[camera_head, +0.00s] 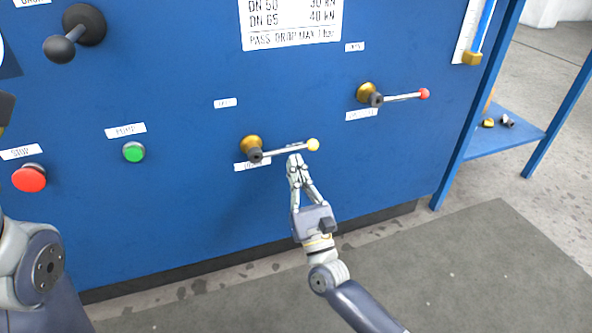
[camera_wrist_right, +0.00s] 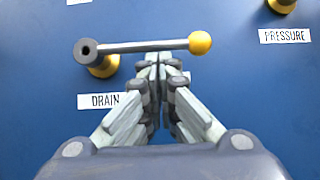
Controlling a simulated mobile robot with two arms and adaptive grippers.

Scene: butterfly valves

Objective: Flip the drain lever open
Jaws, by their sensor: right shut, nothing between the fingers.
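The drain lever (camera_head: 285,150) is a thin metal bar with a yellow ball knob, on a brass valve with a dark hub on the blue panel. The bar points right, nearly level, and the knob is at its right end. It also shows in the right wrist view (camera_wrist_right: 150,46), above the DRAIN label (camera_wrist_right: 104,101). My right gripper (camera_head: 295,160) is shut and empty. Its fingertips are just below the bar, left of the knob; I cannot tell if they touch it. My left gripper is out of view; part of my left arm shows at the lower left.
A second lever with a red knob (camera_head: 424,93) sits up and right, above the PRESSURE label (camera_wrist_right: 285,36). A green button (camera_head: 134,151), a red button (camera_head: 30,177) and a black ball handle (camera_head: 59,48) are to the left. A blue shelf (camera_head: 505,138) stands at the right.

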